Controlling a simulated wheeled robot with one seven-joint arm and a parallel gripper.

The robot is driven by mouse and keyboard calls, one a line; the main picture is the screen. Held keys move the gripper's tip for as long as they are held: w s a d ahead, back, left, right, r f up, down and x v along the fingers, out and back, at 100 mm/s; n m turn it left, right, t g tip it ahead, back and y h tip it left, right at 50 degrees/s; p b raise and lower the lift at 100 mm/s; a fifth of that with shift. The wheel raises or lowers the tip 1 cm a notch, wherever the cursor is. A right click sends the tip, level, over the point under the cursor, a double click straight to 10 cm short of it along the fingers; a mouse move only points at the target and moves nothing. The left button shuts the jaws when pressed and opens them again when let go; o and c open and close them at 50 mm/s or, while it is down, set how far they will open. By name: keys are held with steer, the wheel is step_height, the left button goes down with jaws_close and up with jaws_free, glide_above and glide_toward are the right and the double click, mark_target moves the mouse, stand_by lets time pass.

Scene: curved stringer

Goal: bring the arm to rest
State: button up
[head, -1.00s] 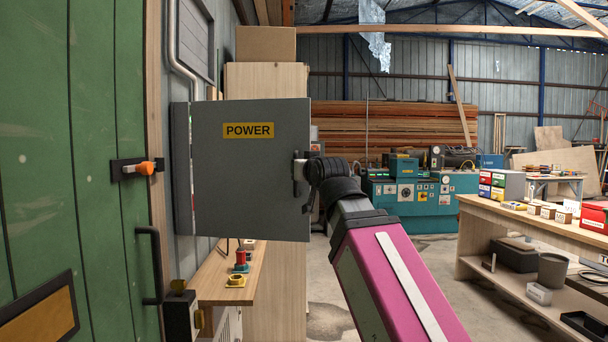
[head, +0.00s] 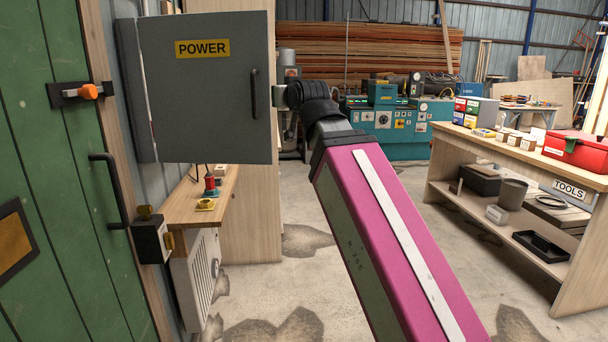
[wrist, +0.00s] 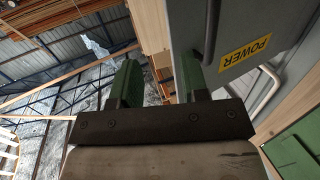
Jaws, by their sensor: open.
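My arm, with its pink forearm, reaches forward from the bottom right in the head view. My gripper shows in the wrist view (wrist: 160,85), its two green fingers apart with nothing between them. In the head view the gripper end is mostly hidden behind the dark wrist, just right of the grey cabinet door. That door (head: 205,110), labelled POWER, stands swung out from the wall. Its black handle (head: 254,93) is clear of my wrist by a small gap. The door and handle also show in the wrist view, close to the right finger.
A green door (head: 60,200) with an orange-knobbed latch (head: 88,92) is at left. A narrow wooden shelf (head: 190,192) sits below the cabinet. A workbench (head: 560,178) with a red toolbox (head: 577,151) stands at right. The floor between is free.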

steer(key=w+d+f+m+g+h, duration=0.1)
steer(key=w+d+f+g+h, duration=0.2)
steer(key=f, duration=0.8)
steer(key=w+d+f+g, duration=0.2)
steer(key=d+f, duration=0.2)
steer(key=f, duration=0.8)
steer(key=w+d+f+m+g+h, duration=0.1)
steer(key=w+d+f+g+h, duration=0.2)
steer(key=f, duration=0.8)
steer(key=s+d+f+m+g, duration=0.1)
steer(key=s+d+f, duration=0.3)
steer(key=f, duration=0.6)
steer(key=s+d+f+g, duration=0.4)
steer(key=s+d+f, duration=0.1)
steer(key=f, duration=0.6)
steer(key=s+d+f+m+g, duration=0.1)
steer(key=s+d+f+g, duration=0.2)
steer(key=f, duration=0.7)
steer(key=shift+s+d+f+m+h, duration=0.35)
steer(key=shift+s+d, duration=0.35)
steer(key=shift+d, duration=0.5)
